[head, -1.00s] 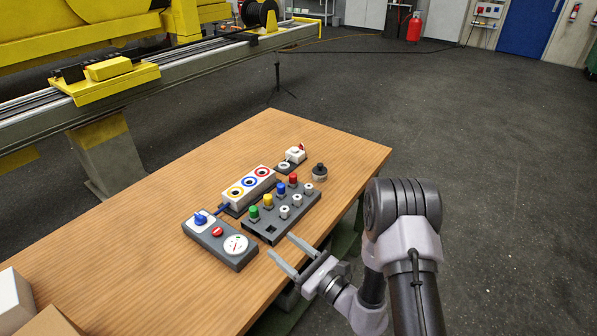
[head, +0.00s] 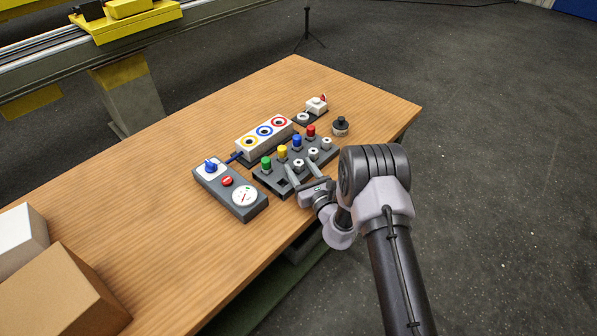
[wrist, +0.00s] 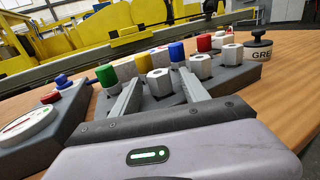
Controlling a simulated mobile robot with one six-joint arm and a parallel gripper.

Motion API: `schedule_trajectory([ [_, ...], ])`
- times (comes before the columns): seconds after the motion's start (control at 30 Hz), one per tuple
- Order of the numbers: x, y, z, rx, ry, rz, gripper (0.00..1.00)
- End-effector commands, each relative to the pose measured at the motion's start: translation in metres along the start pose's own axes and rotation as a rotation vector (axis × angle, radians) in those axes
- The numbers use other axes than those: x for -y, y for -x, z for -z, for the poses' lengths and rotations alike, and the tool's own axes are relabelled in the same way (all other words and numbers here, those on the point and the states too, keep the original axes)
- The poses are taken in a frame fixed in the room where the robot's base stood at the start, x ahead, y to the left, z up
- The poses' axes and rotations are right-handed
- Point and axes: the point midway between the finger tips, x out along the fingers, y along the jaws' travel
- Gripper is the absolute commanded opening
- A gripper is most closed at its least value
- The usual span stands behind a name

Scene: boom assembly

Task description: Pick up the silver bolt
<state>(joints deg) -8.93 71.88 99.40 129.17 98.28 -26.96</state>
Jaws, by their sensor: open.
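In the wrist view my gripper (wrist: 162,78) has nothing clamped. I cannot tell whether a finger touches the bolt.
Green (head: 266,163), yellow, blue and red capped bolts stand in the row behind. A box with coloured rings (head: 263,132) lies beyond. A control box with a gauge (head: 244,196) sits left, a dark knobbed weight (head: 340,126) right. Cardboard boxes (head: 62,290) are at lower left.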

Motion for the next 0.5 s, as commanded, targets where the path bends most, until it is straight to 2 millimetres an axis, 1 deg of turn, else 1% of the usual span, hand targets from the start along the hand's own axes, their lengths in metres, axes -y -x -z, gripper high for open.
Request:
schedule_trajectory([
  [0.03,-0.0005,-0.0065,0.0014,0.002,0.001,-0.002,0.53],
  [0.1,-0.0002,-0.0114,0.0001,0.001,-0.001,0.000,0.53],
  [0.27,-0.0001,-0.0118,-0.0010,0.000,-0.001,0.000,0.53],
  [0.3,-0.0001,-0.0117,-0.0011,0.000,-0.001,0.000,0.51],
  [0.47,-0.0001,-0.0115,-0.0010,0.000,-0.001,0.000,0.20],
  [0.5,0.0000,-0.0114,-0.0010,0.000,-0.001,0.000,0.12],
])
